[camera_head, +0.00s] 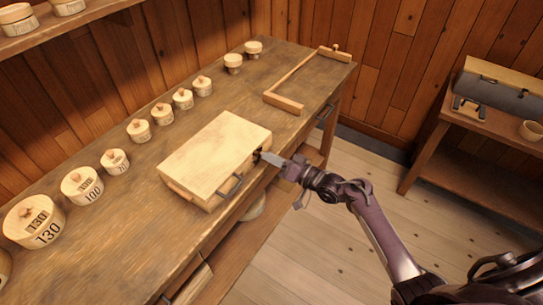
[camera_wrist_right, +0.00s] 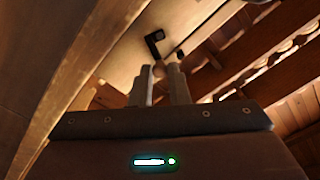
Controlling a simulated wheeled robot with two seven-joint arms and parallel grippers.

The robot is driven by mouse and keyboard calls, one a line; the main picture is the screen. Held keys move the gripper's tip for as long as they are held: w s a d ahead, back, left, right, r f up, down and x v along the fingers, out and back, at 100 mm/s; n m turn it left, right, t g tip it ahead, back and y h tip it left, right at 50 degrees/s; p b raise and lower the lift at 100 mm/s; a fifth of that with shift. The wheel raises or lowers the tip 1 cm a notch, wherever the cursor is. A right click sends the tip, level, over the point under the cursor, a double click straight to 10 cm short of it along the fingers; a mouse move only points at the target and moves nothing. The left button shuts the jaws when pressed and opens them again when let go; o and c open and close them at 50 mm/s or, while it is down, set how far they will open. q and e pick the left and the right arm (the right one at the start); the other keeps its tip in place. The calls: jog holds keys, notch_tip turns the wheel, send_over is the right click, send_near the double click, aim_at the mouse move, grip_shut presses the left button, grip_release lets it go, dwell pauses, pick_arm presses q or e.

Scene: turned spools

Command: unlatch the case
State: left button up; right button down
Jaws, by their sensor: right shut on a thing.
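The case (camera_head: 213,152) is a flat pale wooden box with its lid down, near the front edge of the workbench. A dark handle (camera_head: 231,186) is on its front side. My right gripper (camera_head: 264,157) reaches in from the right to the case's front, beside a small dark latch (camera_head: 257,154). In the right wrist view my fingers (camera_wrist_right: 161,80) are close together on a small latch part, with dark metal fittings (camera_wrist_right: 153,42) just beyond on the case. The fingers hide most of what they hold. My left gripper is not in view.
The workbench (camera_head: 120,220) carries a row of round lidded wooden boxes (camera_head: 80,185) along the back. A wooden frame (camera_head: 284,103) lies at the far end. A side table (camera_head: 500,140) stands right, with open floor (camera_head: 330,220) between.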

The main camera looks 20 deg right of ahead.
jog(key=shift+w+d+f+m+p, duration=0.1)
jog(key=shift+f+m+p, duration=0.2)
jog(key=shift+m, duration=0.85)
jog(key=shift+w+d+f+m+p, duration=0.15)
jog(key=shift+f+m, duration=0.1)
jog(key=shift+m, duration=0.85)
jog(key=shift+w+d+f+m+p, duration=0.1)
jog(key=shift+f+m+p, duration=0.2)
jog(key=shift+m, duration=0.85)
jog(key=c, duration=1.4)
grip_release()
jog(key=v, duration=0.7)
jog(key=shift+s+d+b, duration=0.25)
jog(key=shift+s+b, duration=0.1)
